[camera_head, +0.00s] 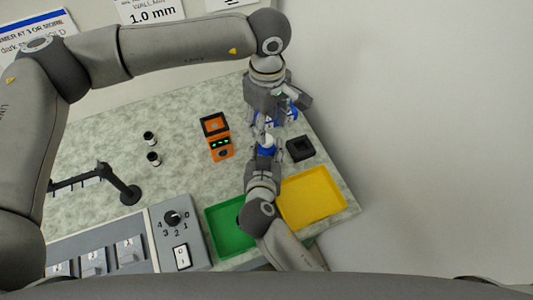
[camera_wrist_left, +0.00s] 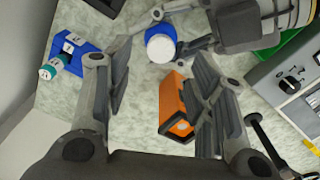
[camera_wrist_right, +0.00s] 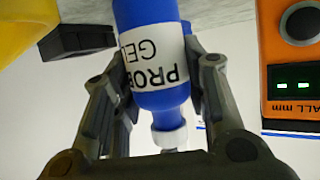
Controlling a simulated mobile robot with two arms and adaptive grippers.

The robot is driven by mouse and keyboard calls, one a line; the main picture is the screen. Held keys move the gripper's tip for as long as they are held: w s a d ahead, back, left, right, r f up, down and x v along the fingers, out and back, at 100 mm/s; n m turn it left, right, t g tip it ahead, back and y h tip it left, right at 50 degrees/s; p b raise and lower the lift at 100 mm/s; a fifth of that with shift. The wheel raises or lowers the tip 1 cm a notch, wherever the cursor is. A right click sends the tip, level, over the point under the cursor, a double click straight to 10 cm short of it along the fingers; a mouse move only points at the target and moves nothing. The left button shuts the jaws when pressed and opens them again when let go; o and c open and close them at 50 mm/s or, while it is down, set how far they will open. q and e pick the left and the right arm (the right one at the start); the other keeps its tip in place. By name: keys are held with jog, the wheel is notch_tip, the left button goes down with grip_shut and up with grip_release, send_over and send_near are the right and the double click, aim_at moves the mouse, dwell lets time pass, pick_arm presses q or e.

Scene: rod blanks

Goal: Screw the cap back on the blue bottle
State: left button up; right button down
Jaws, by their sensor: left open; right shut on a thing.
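The blue bottle (camera_head: 267,151) stands upright in my right gripper (camera_head: 265,158), which is shut around its body. In the right wrist view the bottle (camera_wrist_right: 155,98) shows a white label, and that picture is upside down. A white cap (camera_wrist_left: 160,48) sits at the top of the bottle, centred on it; it also shows in the right wrist view (camera_wrist_right: 170,138). I cannot tell how tight it is. My left gripper (camera_head: 264,130) is open and points down just above the bottle. Its fingers are apart from the cap on either side in the left wrist view.
An orange gauge (camera_head: 217,137) stands left of the bottle. A black block (camera_head: 300,149) is to its right. A yellow tray (camera_head: 338,189) and a green tray (camera_head: 213,228) are in front.

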jog(key=c, duration=0.8)
grip_release()
pick_arm(q)
notch_tip(320, 180, up, 7)
pick_arm(e)
jog(key=v, duration=1.2)
